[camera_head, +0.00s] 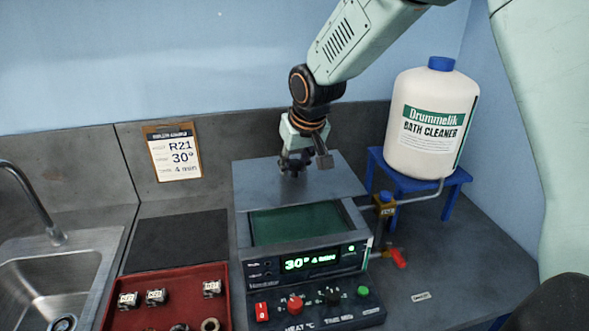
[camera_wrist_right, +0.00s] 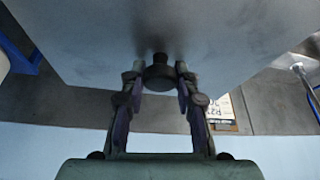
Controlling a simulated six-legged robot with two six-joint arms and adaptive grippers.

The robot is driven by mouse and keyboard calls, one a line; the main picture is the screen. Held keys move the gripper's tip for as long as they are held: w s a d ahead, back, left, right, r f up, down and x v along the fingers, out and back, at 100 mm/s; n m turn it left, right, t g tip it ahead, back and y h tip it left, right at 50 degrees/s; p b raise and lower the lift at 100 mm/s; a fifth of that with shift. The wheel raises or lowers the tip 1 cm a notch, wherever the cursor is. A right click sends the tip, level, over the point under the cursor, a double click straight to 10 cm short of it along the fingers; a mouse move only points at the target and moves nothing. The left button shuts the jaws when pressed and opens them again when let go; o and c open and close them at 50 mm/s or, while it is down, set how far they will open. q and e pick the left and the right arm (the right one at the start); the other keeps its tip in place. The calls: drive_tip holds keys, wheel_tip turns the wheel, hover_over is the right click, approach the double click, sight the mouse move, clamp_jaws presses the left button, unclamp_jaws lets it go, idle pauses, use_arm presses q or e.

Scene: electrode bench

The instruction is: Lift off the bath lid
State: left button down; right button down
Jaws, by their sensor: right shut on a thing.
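The bath lid (camera_head: 255,183) is a flat grey metal plate. In the head view it is over the back part of the bath (camera_head: 355,215), and the green liquid (camera_head: 290,225) shows in the open front part. My right gripper (camera_head: 294,168) is above the lid, shut on its dark round knob. The right wrist view shows the knob (camera_wrist_right: 160,75) between the two fingertips, with the lid (camera_wrist_right: 200,30) beyond it. Whether the lid touches the bath's rim is hard to tell. My left gripper is not in view.
A large Drummelik bath cleaner jug (camera_head: 430,120) stands on a blue stand (camera_head: 420,178) at the right. A red tray (camera_head: 130,287) with several small parts is at the front left, beside a sink (camera_head: 50,270). A dark mat (camera_head: 178,240) lies clear. A notice (camera_head: 172,152) is on the back panel.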

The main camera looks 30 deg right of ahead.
sight(294, 162)
drive_tip(key=shift+s+r+p, duration=0.1)
drive_tip(key=shift+r+p, duration=0.75)
drive_tip(key=shift+r, duration=0.3)
drive_tip(key=shift+r+p, duration=0.4)
drive_tip(key=shift+p, duration=0.05)
drive_tip(key=shift+s+a+f, duration=0.1)
drive_tip(key=shift+s+a, duration=0.05)
drive_tip(key=shift+a, duration=0.05)
